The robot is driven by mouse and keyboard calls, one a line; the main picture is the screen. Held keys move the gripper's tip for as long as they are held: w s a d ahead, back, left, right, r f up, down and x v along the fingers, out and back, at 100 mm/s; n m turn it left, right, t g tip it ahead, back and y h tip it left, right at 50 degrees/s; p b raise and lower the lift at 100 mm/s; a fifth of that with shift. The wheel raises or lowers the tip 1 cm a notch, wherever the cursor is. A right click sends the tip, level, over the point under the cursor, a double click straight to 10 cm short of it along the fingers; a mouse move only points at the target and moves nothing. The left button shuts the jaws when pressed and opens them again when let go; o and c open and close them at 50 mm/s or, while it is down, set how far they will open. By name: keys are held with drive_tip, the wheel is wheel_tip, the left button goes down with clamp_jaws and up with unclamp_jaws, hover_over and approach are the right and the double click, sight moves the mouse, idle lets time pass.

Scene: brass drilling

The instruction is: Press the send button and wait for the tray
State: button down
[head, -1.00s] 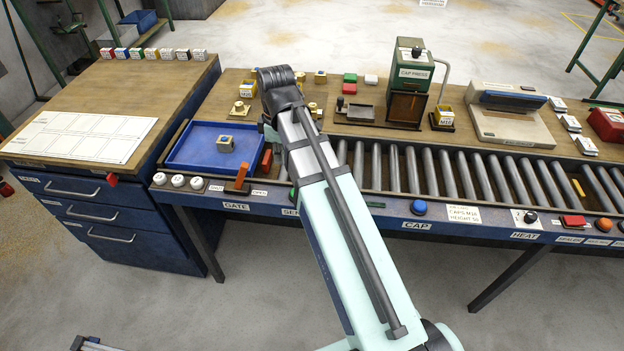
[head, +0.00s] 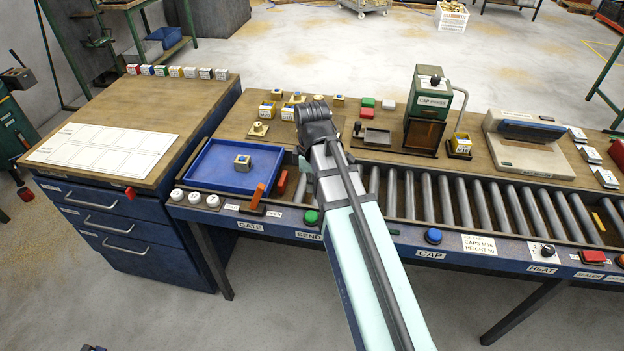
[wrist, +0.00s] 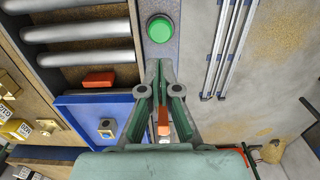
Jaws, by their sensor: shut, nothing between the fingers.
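The green send button (head: 311,217) sits on the front rail of the conveyor, above the SEND label. It also shows in the wrist view (wrist: 160,28), just beyond my fingertips. My gripper (wrist: 160,66) is shut and empty, its fingers pointing toward the button; a gap shows between them in the picture. In the head view my arm hides the gripper.
An orange gate lever (head: 257,196) and a red-orange block (head: 282,182) stand right of the tray. Three white buttons (head: 194,199) line the rail's left end. Rollers (head: 480,200) run right past the green cap press (head: 428,105). A blue cap button (head: 433,236) is further right.

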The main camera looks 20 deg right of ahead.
sight(312, 215)
wheel_tip(312, 215, down, 10)
drive_tip(key=shift+f+p, duration=0.25)
drive_tip(key=shift+p, duration=0.75)
drive_tip(key=shift+f, duration=0.1)
